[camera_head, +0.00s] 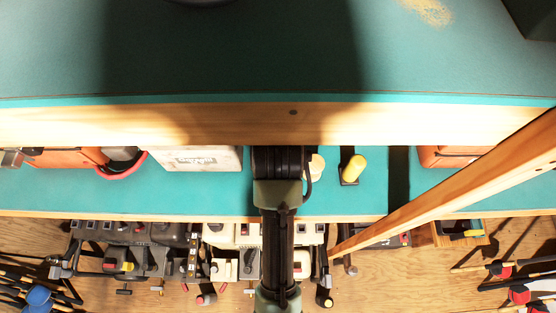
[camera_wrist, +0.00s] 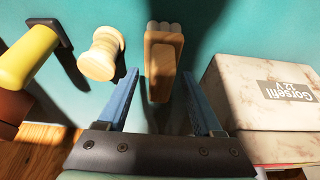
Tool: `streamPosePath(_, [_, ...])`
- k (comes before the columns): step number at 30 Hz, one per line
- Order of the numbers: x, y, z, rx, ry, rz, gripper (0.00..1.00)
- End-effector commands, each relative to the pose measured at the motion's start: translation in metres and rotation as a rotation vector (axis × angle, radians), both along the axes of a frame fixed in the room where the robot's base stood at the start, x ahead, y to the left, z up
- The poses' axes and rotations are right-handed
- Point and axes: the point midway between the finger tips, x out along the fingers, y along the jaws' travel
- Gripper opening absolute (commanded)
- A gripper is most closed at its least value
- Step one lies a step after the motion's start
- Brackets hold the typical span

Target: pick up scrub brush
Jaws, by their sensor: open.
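The likely scrub brush (camera_wrist: 163,68) is a light wooden block with pale rounded tufts at its far end. In the wrist view it is on the teal shelf, ahead of my gripper and between the lines of its blue fingers. My gripper (camera_wrist: 160,76) is open, with one finger on each side of the brush in the picture. I see no clear contact, and the depth gap is hard to judge. In the head view my own arm reaches to the shelf, and the brush and fingertips are hidden.
A turned wooden knob (camera_wrist: 101,54) stands close left of the brush, with a yellow-handled tool (camera_wrist: 28,55) beyond. A worn white box (camera_wrist: 262,92) is close on the right. In the head view, a wooden board edge (camera_head: 400,122) overhangs the teal shelf (camera_head: 225,202), and a diagonal wooden brace (camera_head: 450,190) crosses the right.

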Motion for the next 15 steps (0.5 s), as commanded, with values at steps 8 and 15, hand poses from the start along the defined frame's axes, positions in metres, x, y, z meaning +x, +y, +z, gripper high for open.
streamPosePath(8, [0.0001, 0.0002, -0.0019, 0.0, 0.0, 0.001, 0.64])
streamPosePath(15, [0.0, 0.0003, -0.0018, 0.0, 0.0, 0.001, 0.21])
